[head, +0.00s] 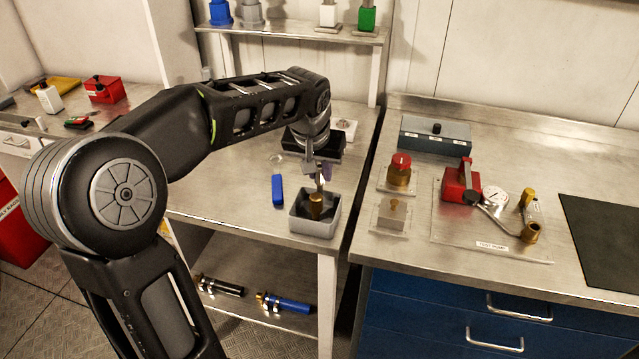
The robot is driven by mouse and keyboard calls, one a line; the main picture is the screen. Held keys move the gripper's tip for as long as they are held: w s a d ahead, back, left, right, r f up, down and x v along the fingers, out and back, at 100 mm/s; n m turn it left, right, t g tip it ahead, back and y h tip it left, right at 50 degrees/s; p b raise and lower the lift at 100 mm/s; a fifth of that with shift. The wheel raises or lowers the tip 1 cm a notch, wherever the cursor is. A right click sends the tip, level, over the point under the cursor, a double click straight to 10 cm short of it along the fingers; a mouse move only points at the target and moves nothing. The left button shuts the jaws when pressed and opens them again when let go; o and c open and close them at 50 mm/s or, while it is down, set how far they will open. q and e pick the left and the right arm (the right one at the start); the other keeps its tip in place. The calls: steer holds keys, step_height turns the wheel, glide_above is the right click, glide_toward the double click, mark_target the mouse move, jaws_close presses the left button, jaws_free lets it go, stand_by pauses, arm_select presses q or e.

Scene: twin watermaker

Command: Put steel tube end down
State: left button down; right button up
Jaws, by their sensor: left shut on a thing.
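My left gripper (319,178) reaches in from the left and points down over a small square grey bin (331,228) on the middle bench. It is shut on a small tube end, which is mostly hidden between the fingers. A brass-coloured cylindrical part (316,207) shows directly below the fingertips, inside the bin's walls. I cannot tell whether this is the lower part of the held piece or a separate part, or whether it touches the bin floor. My right gripper is not in view.
A blue block (277,189) lies left of the bin, and a black box (320,150) stands behind it. The right bench holds a test pump (462,186), a red-capped brass fitting (399,170) and a blue-grey box (436,138). Blue and black cylinders (285,303) lie on the lower shelf.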

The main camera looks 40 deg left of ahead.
mark_target(318, 180)
arm_select(q)
steer(key=shift+f, duration=1.85)
steer(key=shift+f, duration=0.15)
steer(key=c, duration=1.3)
jaws_free()
